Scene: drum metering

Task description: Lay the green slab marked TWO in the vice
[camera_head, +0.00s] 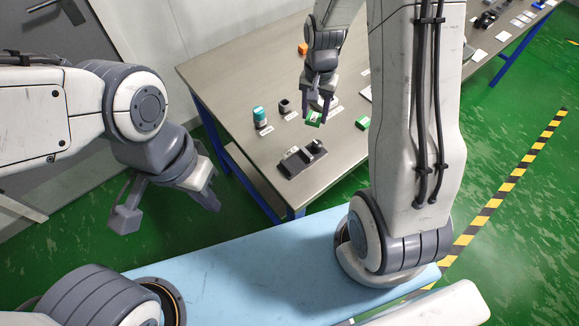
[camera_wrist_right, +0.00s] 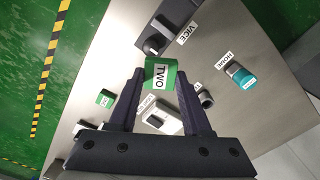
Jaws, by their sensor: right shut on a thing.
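The green slab marked TWO (camera_wrist_right: 161,75) is between the fingertips of my right gripper (camera_wrist_right: 158,82), its white label facing the right wrist camera. In the head view the slab (camera_head: 313,119) shows at the tips of my right gripper (camera_head: 319,103), over the table. The grey vice (camera_head: 297,163) stands near the table's front edge; it also shows at the top of the right wrist view (camera_wrist_right: 155,40), beyond the slab, beside its VICE label. The slab appears apart from it. My left gripper (camera_head: 165,208) is open and empty, off the table to the left.
A teal-topped cylinder (camera_head: 259,114) and a small dark holder (camera_head: 285,106) stand left of my right gripper. Another green block (camera_head: 362,122) is to its right. An orange block (camera_head: 303,48) lies farther back.

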